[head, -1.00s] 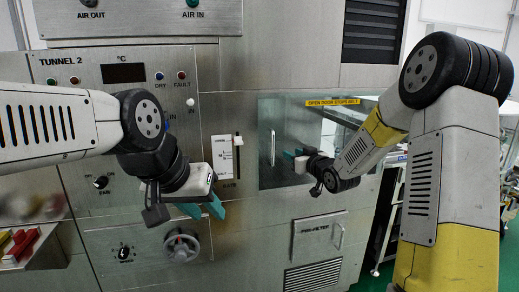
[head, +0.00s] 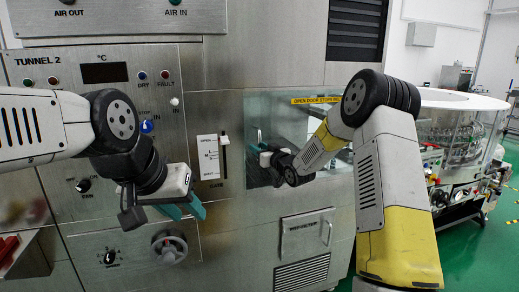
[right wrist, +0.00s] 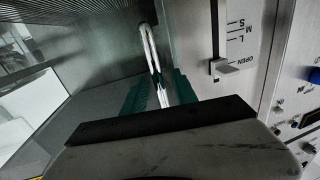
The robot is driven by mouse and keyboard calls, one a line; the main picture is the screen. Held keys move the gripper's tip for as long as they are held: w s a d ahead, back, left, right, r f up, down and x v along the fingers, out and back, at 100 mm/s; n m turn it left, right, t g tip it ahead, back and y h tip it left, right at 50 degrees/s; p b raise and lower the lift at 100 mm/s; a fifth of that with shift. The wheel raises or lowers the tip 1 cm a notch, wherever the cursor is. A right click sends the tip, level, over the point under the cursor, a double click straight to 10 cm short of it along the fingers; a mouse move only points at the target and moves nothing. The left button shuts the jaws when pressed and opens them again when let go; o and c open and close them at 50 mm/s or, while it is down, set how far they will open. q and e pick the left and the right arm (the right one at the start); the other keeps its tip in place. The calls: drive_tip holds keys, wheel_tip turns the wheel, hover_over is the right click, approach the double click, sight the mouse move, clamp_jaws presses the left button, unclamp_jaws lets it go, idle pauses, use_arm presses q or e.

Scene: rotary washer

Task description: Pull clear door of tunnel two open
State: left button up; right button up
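The clear door (head: 318,118) of tunnel two is a glass pane in the steel wall, with a yellow "open door stops belt" label along its top. It looks shut or nearly so. Its upright handle (head: 259,136) is at the door's left side. My right gripper (head: 265,153) is at this handle. In the right wrist view, the handle (right wrist: 154,50) runs between the two teal fingers (right wrist: 162,90), which are apart with the bar in the gap; firm contact cannot be made out. My left gripper (head: 187,211) is open and empty in front of the Tunnel 2 panel.
The Tunnel 2 control panel (head: 116,110) fills the left. A gate slider (head: 224,150) stands just left of the door. A round handwheel (head: 169,247) and a pre-filter hatch (head: 307,234) are below. Green floor (head: 495,245) is free at the right.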

clamp_jaws()
idle(1.4)
